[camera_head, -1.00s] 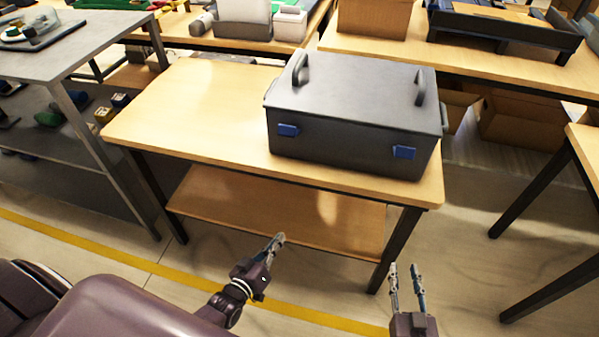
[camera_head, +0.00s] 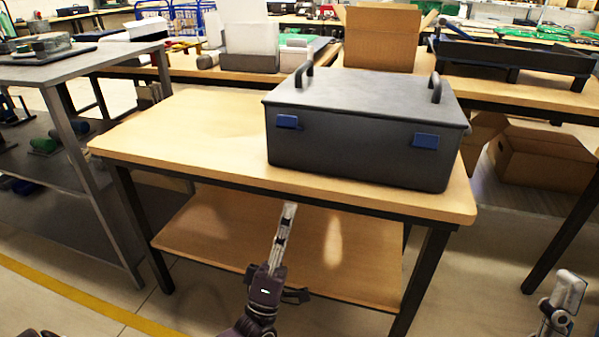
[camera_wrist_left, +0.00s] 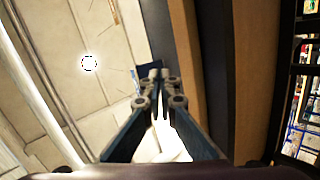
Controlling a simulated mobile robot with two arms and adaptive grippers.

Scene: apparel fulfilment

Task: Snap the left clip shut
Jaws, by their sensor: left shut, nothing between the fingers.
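A dark grey box (camera_head: 345,150) with a flat grey lid (camera_head: 365,92) and two upright handles stands on the wooden table. Its front wall carries a blue left clip (camera_head: 287,122) and a blue right clip (camera_head: 426,141), both just below the lid. I cannot tell how far either clip stands out from the wall. My left gripper (camera_head: 289,210) is shut and empty, pointing up in front of the table edge, below the left clip and apart from it. Its closed fingertips show in the left wrist view (camera_wrist_left: 157,75). My right gripper (camera_head: 568,285) is at the lower right, its jaws unclear.
The wooden table (camera_head: 185,135) has bare top to the left of the box and a lower shelf (camera_head: 335,250). A grey metal rack (camera_head: 90,60) stands close on the left. Another table behind holds a cardboard box (camera_head: 380,38) and a black tray (camera_head: 515,58).

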